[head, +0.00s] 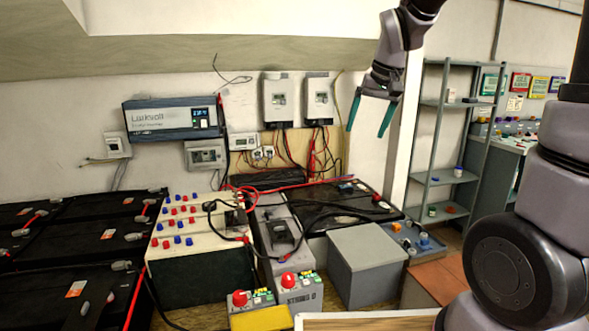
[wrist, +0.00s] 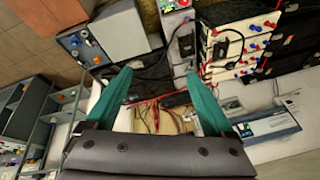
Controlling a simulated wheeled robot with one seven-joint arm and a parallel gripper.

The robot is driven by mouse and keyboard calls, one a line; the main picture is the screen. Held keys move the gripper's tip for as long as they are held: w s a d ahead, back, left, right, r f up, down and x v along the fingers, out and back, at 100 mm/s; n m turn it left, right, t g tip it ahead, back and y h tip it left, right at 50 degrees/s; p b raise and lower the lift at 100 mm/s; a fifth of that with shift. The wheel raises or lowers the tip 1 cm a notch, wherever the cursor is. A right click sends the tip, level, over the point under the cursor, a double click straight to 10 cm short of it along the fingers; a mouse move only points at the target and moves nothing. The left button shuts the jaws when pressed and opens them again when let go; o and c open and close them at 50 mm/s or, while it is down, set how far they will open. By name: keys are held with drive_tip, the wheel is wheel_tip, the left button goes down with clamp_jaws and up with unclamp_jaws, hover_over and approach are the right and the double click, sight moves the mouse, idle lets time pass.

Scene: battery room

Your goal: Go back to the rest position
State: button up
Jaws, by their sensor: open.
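My gripper (head: 371,114) is open and empty. It hangs high in front of the back wall, between the wall-mounted boxes and the grey shelf, with its two teal fingers pointing down. In the wrist view, the fingers of my gripper (wrist: 160,95) are spread wide with nothing between them. The batteries and boxes lie beyond and below the fingertips. My arm also shows at the right of the head view.
A grey box (head: 367,256), a white-topped battery (head: 198,251) with red and blue caps, and control boxes with red knobs (head: 288,279) stand below. Dark batteries (head: 75,248) fill the left. A grey metal shelf (head: 446,181) stands right of my gripper. Air around the gripper looks clear.

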drive_tip(key=s+d+r+m+t, duration=0.1)
drive_tip(key=s+d+r, duration=0.2)
drive_tip(key=s, duration=0.6)
drive_tip(key=s+d+r+m+t, duration=0.2)
drive_tip(key=s+d+r, duration=0.1)
drive_tip(key=s, duration=0.6)
drive_tip(key=shift+d+r, duration=0.3)
drive_tip(key=shift+d, duration=0.15)
idle(1.0)
